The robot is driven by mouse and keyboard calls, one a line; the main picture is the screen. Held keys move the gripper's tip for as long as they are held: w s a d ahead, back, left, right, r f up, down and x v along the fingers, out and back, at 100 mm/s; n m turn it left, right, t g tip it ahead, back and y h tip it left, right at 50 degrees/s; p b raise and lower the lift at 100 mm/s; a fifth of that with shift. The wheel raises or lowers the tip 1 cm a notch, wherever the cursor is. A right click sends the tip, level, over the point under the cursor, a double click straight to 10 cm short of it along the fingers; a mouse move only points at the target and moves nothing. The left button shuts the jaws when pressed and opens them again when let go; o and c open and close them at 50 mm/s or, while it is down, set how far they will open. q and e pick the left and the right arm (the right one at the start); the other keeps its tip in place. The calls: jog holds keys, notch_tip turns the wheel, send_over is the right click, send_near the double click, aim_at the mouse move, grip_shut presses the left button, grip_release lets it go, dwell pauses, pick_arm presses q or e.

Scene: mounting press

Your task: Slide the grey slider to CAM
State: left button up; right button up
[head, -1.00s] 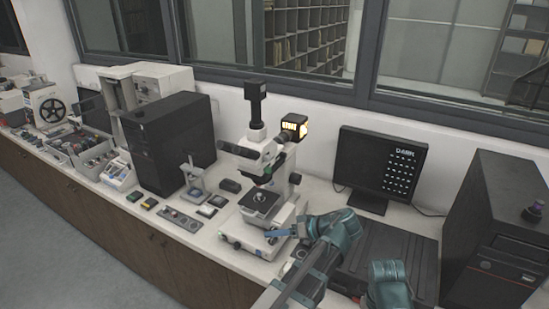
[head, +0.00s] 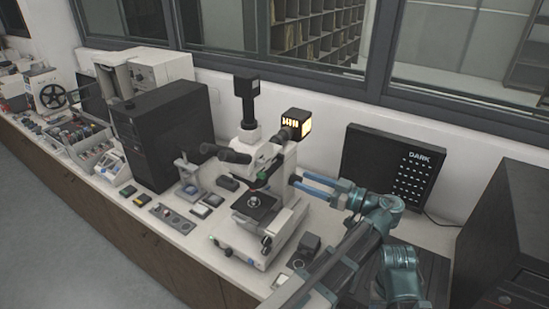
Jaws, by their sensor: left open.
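The microscope (head: 262,160) stands on the bench in the middle, with a black camera (head: 246,86) on top of its tube and a lamp housing (head: 297,124) with a lit orange face behind it. I cannot make out the grey slider or a CAM mark at this size. My left gripper (head: 296,180) points left at the right side of the microscope's upper body, below the lamp housing. Its two blue fingers are apart with nothing seen between them. Whether the tips touch the microscope I cannot tell. My right gripper is not in view.
A dark monitor (head: 385,172) reading DARK stands behind my arm. A black computer tower (head: 165,135) stands left of the microscope, another (head: 505,240) at the right. A small dark block (head: 308,243) sits right of the microscope base. Small parts lie along the bench front.

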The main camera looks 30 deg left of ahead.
aim_at(263, 164)
pick_arm(q)
jog(key=a, duration=0.4)
jog(key=w+a, duration=0.1)
jog(key=a, duration=0.8)
jog(key=shift+w+a+r, duration=0.15)
jog(key=shift+a, duration=0.2)
grip_shut()
dwell(1.1)
